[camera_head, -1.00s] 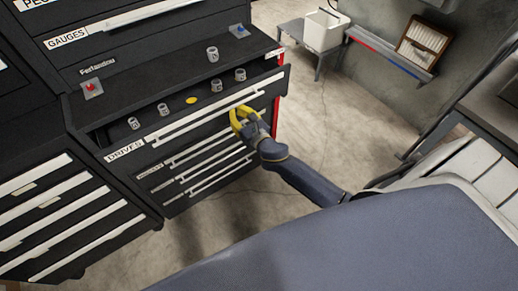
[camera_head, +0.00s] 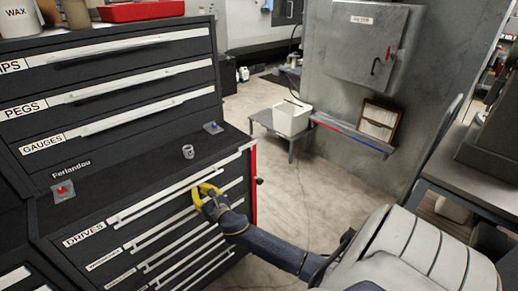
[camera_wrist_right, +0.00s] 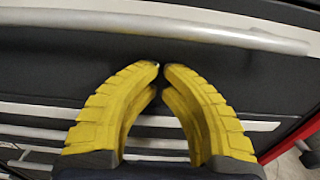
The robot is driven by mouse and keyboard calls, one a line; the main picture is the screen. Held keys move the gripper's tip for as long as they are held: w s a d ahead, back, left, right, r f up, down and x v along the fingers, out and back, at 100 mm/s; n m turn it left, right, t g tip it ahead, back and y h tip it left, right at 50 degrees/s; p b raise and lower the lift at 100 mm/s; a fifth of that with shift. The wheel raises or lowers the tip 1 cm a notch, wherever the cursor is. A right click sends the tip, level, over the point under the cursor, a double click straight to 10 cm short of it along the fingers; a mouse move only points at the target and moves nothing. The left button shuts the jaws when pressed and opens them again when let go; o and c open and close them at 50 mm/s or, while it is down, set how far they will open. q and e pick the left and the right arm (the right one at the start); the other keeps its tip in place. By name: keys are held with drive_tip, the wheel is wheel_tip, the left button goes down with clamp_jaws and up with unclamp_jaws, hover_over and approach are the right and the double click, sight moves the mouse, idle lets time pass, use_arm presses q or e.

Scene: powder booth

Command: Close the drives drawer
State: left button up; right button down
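The DRIVES drawer (camera_head: 102,240) is the top drawer of the lower black cabinet, with a long pale handle. Its front looks flush or nearly flush with the cabinet, and no inside shows. My right gripper (camera_head: 206,190), with yellow fingers, is at the right part of this drawer's front. In the right wrist view the fingertips (camera_wrist_right: 148,72) meet with nothing between them. They are at the dark front below the drawer handle (camera_wrist_right: 150,27); whether they touch it I cannot tell. My left gripper is not in view.
A small metal socket (camera_head: 188,151) stands on the cabinet top. Upper drawers marked PEGS and GAUGES (camera_head: 122,125) are shut. A white bin (camera_head: 291,118) sits on a low table at the back. Floor between is clear.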

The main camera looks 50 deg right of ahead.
drive_tip(key=s+a, duration=0.1)
drive_tip(key=s, duration=1.3)
